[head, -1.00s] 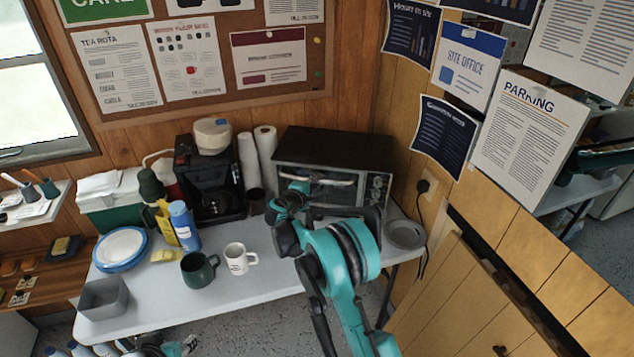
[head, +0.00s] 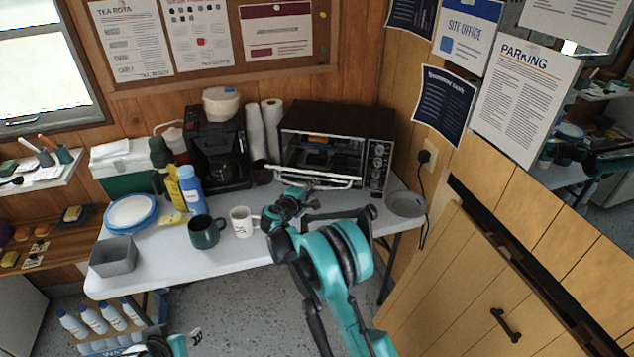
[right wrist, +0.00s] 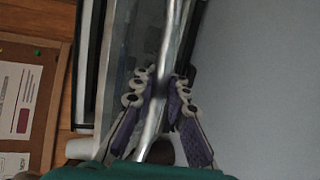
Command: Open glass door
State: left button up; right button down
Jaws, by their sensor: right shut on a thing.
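The glass door (head: 318,174) belongs to the dark toaster oven (head: 340,117) at the back right of the table. It is tilted forward and partly open, and the rack inside the oven shows above it. My right gripper (head: 300,192) is at the silver bar handle (head: 335,184) along the door's free edge. In the right wrist view, the padded fingers (right wrist: 160,95) close on the handle (right wrist: 167,55) from both sides, with the glass door (right wrist: 122,65) on the left. Only part of my left arm shows at the bottom edge; its gripper is not visible.
A white mug (head: 241,221) and a dark green mug (head: 205,232) stand on the table left of my right gripper. A grey plate (head: 406,204) lies to the right of the oven. A coffee maker (head: 217,150) and paper rolls (head: 272,125) stand to its left.

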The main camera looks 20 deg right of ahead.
jog(key=f, duration=0.1)
jog(key=s+a+f+t+h+b, duration=0.1)
jog(key=f, duration=0.1)
jog(key=s+f+t+b, duration=0.1)
jog(key=f, duration=0.1)
jog(key=shift+a+m+h, duration=0.15)
jog(key=shift+m+h, duration=0.15)
jog(key=shift+s+a+f+m+t+h, duration=0.1)
jog(key=shift+s+f+m+t+h, duration=0.2)
jog(key=shift+f, duration=0.4)
jog(key=shift+s+a+f+t+h, duration=0.1)
jog(key=shift+f+t+h, duration=0.2)
jog(key=shift+f+h, duration=0.3)
jog(key=c, duration=1.5)
grip_release()
jog(key=shift+s+r, duration=0.15)
